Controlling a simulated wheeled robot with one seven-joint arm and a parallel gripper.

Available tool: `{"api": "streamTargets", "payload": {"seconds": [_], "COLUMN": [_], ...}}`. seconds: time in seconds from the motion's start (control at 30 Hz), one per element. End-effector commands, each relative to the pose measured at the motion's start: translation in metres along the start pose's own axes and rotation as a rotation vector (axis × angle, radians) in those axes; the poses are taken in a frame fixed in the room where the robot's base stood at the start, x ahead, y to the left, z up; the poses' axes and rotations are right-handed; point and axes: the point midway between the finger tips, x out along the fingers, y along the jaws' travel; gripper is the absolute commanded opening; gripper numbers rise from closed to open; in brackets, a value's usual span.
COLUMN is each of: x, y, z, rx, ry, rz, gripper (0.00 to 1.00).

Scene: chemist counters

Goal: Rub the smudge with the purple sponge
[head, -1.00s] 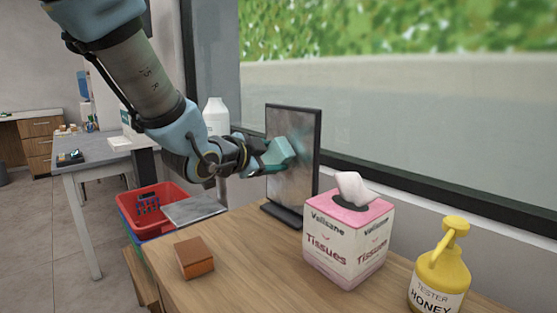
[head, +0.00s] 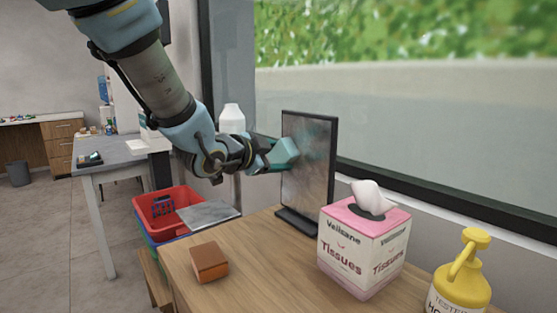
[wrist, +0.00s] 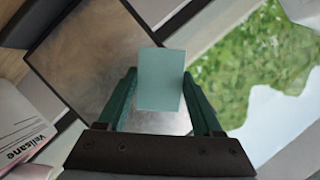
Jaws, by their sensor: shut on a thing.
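A pale teal sponge-like block (head: 285,152) is held between the fingers of my gripper (head: 272,154); no purple sponge shows. In the wrist view the block (wrist: 161,78) sits between the two green fingers of my gripper (wrist: 160,85). A dark-framed upright panel (head: 313,178) stands on the wooden counter, with a cloudy grey, blotchy surface. The block overlaps the panel's left edge in the head view; I cannot tell if it touches. The panel (wrist: 85,65) lies behind the block in the wrist view. Blotches cover much of it, so one distinct smudge is hard to pick out.
An orange-brown block (head: 209,263) lies on the wooden counter (head: 265,260). A pink and white tissue box (head: 362,250) stands right of the panel, and a yellow pump bottle (head: 461,280) stands farther right. A red basket (head: 150,207) and a white bottle (head: 232,120) are at the left.

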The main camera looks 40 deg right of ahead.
Motion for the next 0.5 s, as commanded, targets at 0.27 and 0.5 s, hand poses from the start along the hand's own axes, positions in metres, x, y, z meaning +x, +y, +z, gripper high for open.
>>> {"api": "streamTargets", "payload": {"seconds": [0.27,0.5], "x": [-0.006,-0.01], "y": [0.02,0.028], "z": [-0.013,-0.021], "rx": [0.001,0.001], "ry": [0.004,0.002], "rz": [0.004,0.006], "gripper": [0.15,0.15]}}
